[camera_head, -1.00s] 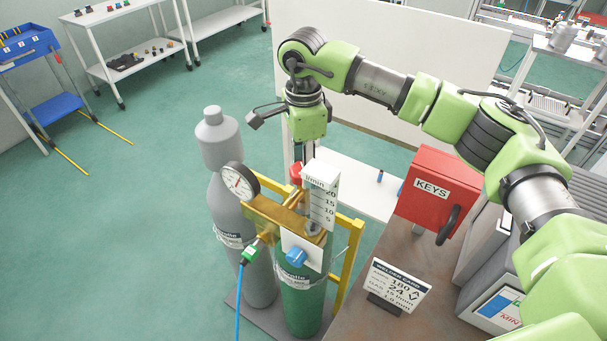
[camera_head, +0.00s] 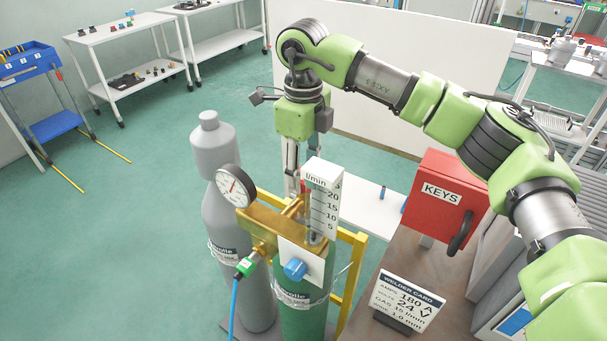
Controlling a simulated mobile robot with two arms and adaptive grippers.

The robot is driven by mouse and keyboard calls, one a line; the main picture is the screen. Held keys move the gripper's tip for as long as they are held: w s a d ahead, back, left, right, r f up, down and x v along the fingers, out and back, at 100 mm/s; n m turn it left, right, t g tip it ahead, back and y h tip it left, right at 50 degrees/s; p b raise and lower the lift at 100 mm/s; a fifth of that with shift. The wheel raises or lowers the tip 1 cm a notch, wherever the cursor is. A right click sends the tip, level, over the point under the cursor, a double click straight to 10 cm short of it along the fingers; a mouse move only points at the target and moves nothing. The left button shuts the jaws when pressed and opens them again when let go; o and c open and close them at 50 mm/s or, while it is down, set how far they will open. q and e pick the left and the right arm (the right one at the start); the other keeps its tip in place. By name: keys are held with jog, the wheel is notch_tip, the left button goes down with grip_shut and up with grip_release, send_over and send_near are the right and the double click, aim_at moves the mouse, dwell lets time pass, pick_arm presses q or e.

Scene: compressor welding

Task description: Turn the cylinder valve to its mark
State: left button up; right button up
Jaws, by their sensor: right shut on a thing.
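A green gas cylinder (camera_head: 303,316) stands upright with a brass regulator (camera_head: 262,222) at its top. The regulator carries a round gauge (camera_head: 236,186), a white flow meter scale marked l/min (camera_head: 323,187) and a blue knob (camera_head: 295,269). A small part of the red cylinder valve (camera_head: 304,185) shows behind the flow meter; its mark cannot be seen. My right gripper (camera_head: 296,182) points straight down behind the regulator, its fingers shut on the valve. The fingertips are mostly hidden by the regulator and flow meter. My left gripper is not in view.
A blue hose (camera_head: 234,303) hangs from the regulator. A bench (camera_head: 405,258) at the right bears a red KEYS box (camera_head: 447,207) and a welder card (camera_head: 407,299).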

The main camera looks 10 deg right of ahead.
jog(key=shift+m, duration=0.4)
jog(key=o, duration=1.1)
notch_tip(320, 180, up, 12)
jog(key=shift+r, duration=0.1)
